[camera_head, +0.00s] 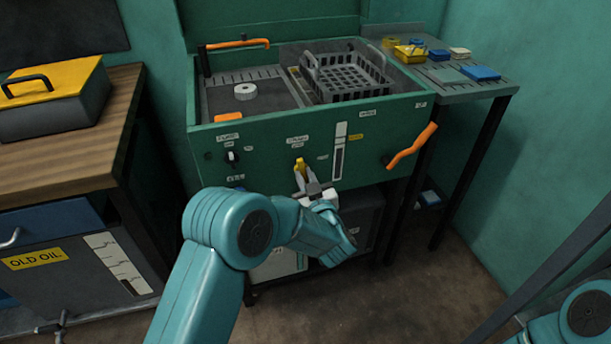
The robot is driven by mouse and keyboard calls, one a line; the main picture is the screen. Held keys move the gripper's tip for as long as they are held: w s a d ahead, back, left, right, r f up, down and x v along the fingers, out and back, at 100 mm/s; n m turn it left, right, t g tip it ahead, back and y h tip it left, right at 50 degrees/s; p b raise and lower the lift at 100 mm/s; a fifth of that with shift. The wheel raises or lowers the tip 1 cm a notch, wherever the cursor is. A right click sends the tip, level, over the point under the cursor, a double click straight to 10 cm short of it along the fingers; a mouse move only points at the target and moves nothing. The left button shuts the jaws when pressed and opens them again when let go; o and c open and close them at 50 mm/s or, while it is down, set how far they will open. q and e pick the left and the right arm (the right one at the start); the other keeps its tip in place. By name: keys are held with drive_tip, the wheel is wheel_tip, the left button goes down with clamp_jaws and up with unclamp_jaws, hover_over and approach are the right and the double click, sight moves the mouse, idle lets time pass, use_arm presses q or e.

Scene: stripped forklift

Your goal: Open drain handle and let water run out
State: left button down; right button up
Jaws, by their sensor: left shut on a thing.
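A green wash station (265,143) stands in front of me, with labels on its front panel. A small yellow handle (300,164) sits in the middle of the panel, below a white label. My left gripper (304,178) is shut on the yellow handle, and its fingers cover the lower part of it. No running water shows. My right arm is partly in view at the lower right corner, but its gripper is out of view.
A grey basket (345,78) and a white round piece (246,91) are in the station's top. A wooden bench (60,155) with a yellow-lidded box (52,98) stands at left. A side table (455,92) holds small coloured items at right. Floor is clear at front right.

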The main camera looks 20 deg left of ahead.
use_arm(q)
drive_tip(key=shift+f+m, duration=0.1)
drive_tip(key=shift+m, duration=0.7)
drive_tip(key=shift+s+p, duration=0.1)
drive_tip(key=shift+p, duration=0.2)
drive_tip(key=c, duration=1.1)
unclamp_jaws()
drive_tip(key=shift+d, duration=0.1)
drive_tip(key=shift+s+d, duration=0.2)
drive_tip(key=shift+s, duration=0.1)
drive_tip(key=p+v, duration=0.1)
drive_tip(key=v, duration=1.4)
drive_tip(key=shift+s+d, duration=0.15)
drive_tip(key=shift+s, duration=0.05)
